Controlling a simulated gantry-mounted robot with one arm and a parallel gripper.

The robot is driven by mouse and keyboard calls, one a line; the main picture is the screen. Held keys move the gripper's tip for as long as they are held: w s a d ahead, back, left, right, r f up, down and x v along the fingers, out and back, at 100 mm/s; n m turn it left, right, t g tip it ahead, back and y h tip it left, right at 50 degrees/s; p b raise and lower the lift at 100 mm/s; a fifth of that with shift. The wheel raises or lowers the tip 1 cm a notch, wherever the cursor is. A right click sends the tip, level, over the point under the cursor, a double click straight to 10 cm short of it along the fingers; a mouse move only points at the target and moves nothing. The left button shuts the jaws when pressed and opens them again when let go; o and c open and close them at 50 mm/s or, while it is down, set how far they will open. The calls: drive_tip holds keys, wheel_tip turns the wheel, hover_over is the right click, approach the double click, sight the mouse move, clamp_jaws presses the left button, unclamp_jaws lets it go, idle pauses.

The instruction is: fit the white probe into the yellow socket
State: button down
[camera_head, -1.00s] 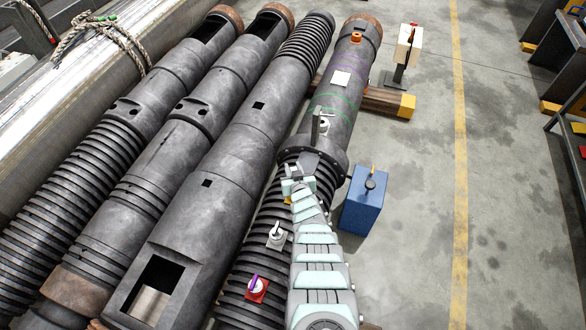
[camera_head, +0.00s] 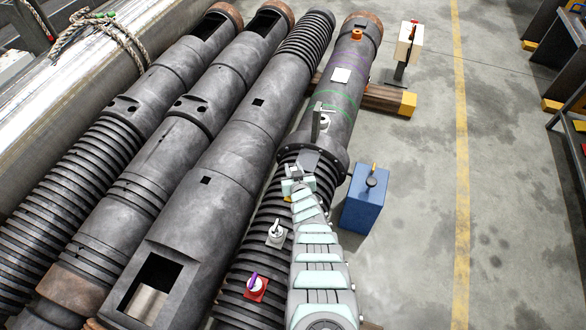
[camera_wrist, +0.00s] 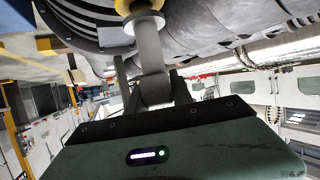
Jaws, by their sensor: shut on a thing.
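In the wrist view, my gripper (camera_wrist: 150,88) is shut on the white probe (camera_wrist: 150,50), a pale grey-white shaft with a wider white collar toward its far end. That end meets the yellow socket (camera_wrist: 124,5), which is cut by the top edge of the picture. The collar sits right by the yellow ring; how deep the tip is inside cannot be told. The yellow socket is not clear in that view.
Several long dark barrels (camera_head: 215,165) lie to the left. A red-based fitting (camera_head: 257,287) and a grey-white switch fitting (camera_head: 276,232) sit near my arm. A blue box (camera_head: 363,205) stands right on the floor, and a white box on a stand (camera_head: 407,43) is farther back.

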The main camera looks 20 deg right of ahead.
drive_tip(key=shift+f+b, duration=0.85)
drive_tip(key=shift+f, duration=0.1)
drive_tip(key=c, duration=1.1)
unclamp_jaws()
drive_tip(key=shift+o, duration=0.2)
drive_tip(key=shift+s+r+p, duration=0.35)
drive_tip(key=shift+r+p, duration=0.05)
drive_tip(key=shift+p, duration=0.35)
drive_tip(key=p+v, duration=0.7)
drive_tip(key=v, duration=0.3)
drive_tip(key=shift+f, duration=0.1)
